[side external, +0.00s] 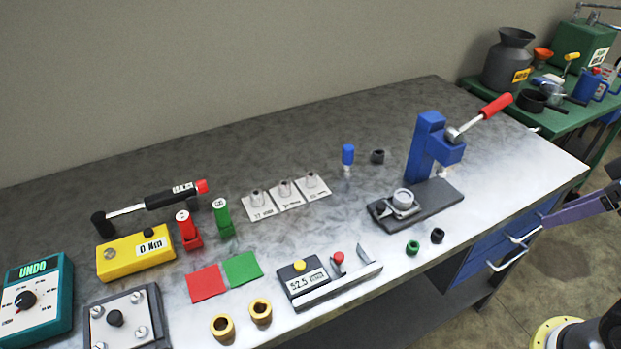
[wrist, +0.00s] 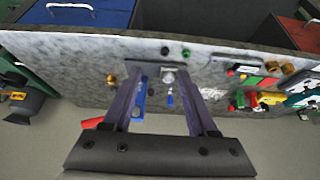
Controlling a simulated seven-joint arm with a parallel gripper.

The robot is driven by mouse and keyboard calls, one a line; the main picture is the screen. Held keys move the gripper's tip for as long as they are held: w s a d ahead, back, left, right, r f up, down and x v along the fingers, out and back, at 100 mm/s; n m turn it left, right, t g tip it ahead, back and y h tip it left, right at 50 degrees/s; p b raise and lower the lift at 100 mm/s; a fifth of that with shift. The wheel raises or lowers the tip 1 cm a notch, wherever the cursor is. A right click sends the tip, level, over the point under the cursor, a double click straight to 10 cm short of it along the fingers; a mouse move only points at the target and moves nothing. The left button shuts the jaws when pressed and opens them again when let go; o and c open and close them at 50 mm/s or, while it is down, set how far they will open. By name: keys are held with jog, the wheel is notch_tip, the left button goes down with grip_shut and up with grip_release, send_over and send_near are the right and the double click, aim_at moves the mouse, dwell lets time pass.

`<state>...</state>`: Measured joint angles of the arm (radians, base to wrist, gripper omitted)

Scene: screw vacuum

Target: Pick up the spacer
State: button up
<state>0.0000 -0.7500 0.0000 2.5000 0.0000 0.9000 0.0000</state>
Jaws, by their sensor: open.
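No part is labelled as the spacer, and I cannot tell which ring-shaped part it is. A small green ring (side external: 412,247) and a black ring (side external: 438,236) lie by the bench's front edge. In the wrist view the green ring (wrist: 186,52) and black ring (wrist: 165,50) lie beyond my fingertips. Two brass rings (side external: 222,327) stand at the front left. My gripper (wrist: 157,68) is open and empty, its two purple fingers apart, above the bench and apart from the rings.
The blue press (side external: 428,145) with its red lever stands on the right, a grey vise plate (side external: 415,205) before it. A blue-handled driver (side external: 347,155) stands upright nearby. Red and green pads (side external: 242,267), a label box (side external: 302,281) and a yellow box (side external: 136,255) fill the left. The back is clear.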

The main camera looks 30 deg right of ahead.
jog(key=shift+o, duration=0.8)
